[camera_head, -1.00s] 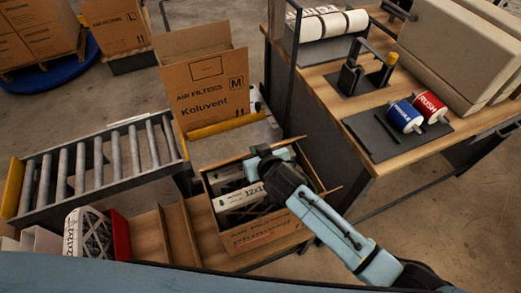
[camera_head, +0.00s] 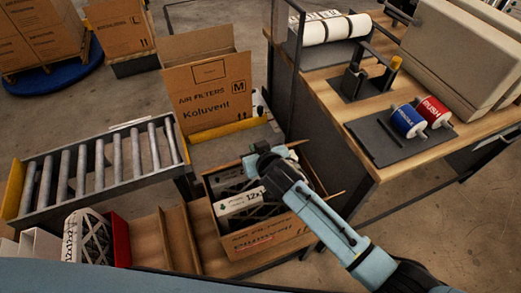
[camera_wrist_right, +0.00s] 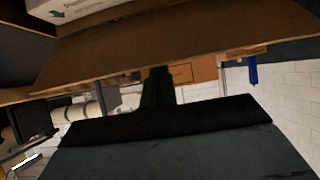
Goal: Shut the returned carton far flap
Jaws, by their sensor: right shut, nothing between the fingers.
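The returned carton (camera_head: 262,240) stands open on the bench, with white-labelled filters (camera_head: 240,200) inside. My right gripper (camera_head: 262,157) is over the carton's far edge, its fingers shut and empty. My arm hides part of the carton's right side and far edge. In the right wrist view a brown cardboard panel (camera_wrist_right: 185,48) spans the top, just beyond my shut fingers (camera_wrist_right: 158,88); it looks like a carton flap. I cannot tell whether the fingers touch it. My left gripper is not in view.
A tall open Koluvent carton (camera_head: 208,95) stands behind, by the roller conveyor (camera_head: 100,165). A wooden worktable (camera_head: 350,125) with tape rolls is at the right. A red bin (camera_head: 121,240) and a filter (camera_head: 88,238) are at the lower left.

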